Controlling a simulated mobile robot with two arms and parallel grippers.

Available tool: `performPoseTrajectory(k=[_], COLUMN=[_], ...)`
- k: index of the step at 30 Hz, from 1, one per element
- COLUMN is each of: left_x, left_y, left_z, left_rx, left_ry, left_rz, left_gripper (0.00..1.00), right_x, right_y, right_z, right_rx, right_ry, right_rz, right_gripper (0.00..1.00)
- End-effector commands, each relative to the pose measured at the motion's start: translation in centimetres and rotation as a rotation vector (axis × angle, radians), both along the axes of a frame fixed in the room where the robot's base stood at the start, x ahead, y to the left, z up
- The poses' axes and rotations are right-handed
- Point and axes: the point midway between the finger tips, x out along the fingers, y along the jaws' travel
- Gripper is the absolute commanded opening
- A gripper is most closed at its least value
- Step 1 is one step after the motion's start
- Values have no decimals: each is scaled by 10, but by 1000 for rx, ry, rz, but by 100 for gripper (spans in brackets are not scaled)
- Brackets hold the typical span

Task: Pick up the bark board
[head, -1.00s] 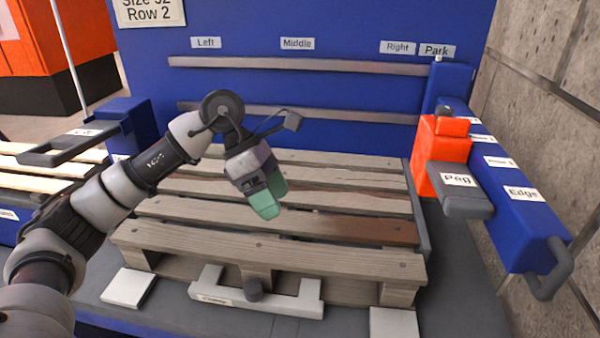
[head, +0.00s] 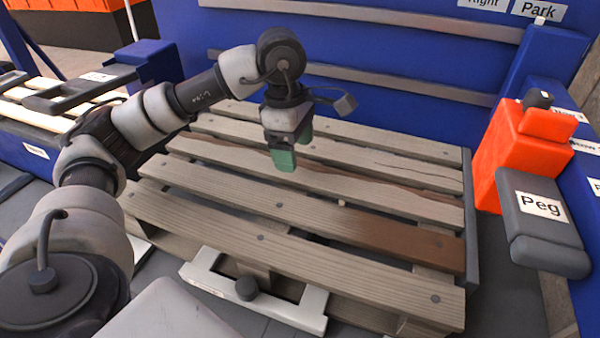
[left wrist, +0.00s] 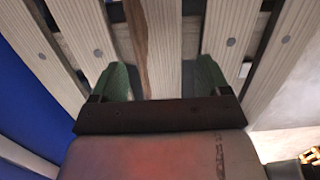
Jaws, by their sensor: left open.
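The bark board (head: 390,203) is a grey-brown slat in the middle of the pallet, with a dark wavy brown strip along its far edge. In the left wrist view the bark board (left wrist: 165,50) lies in the centre, its brown strip on the left. My left gripper (head: 290,152) points down over this slat, left of the pallet's middle. It is open and empty, its green fingertips to either side of the board in the left wrist view (left wrist: 163,80). I cannot tell the height gap. The fingers hide part of the board. My right gripper is not in view.
The pallet (head: 290,237) has other slats on both sides; one has a reddish-brown right end (head: 410,243). A blue panel with grey rails (head: 400,82) stands behind. An orange block (head: 505,150) and grey Peg block (head: 545,235) stand at right. A white bracket (head: 260,295) lies in front.

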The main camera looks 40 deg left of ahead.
Motion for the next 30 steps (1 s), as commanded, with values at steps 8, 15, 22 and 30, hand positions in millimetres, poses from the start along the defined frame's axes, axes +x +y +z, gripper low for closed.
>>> performPoseTrajectory(k=[8, 15, 22, 30], left_x=[3, 4, 4, 4], left_y=[-4, -5, -6, -5], left_z=[-40, -47, -47, -46], left_rx=[0, 0, -1, -1], left_ry=[2, -1, -1, -2], left_rz=[1, 0, 0, 0], left_gripper=[77, 77, 55, 32], right_x=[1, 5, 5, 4], right_y=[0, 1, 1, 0], right_z=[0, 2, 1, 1], right_rx=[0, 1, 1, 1], right_ry=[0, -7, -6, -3], right_rz=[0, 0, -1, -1], right_gripper=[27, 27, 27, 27])
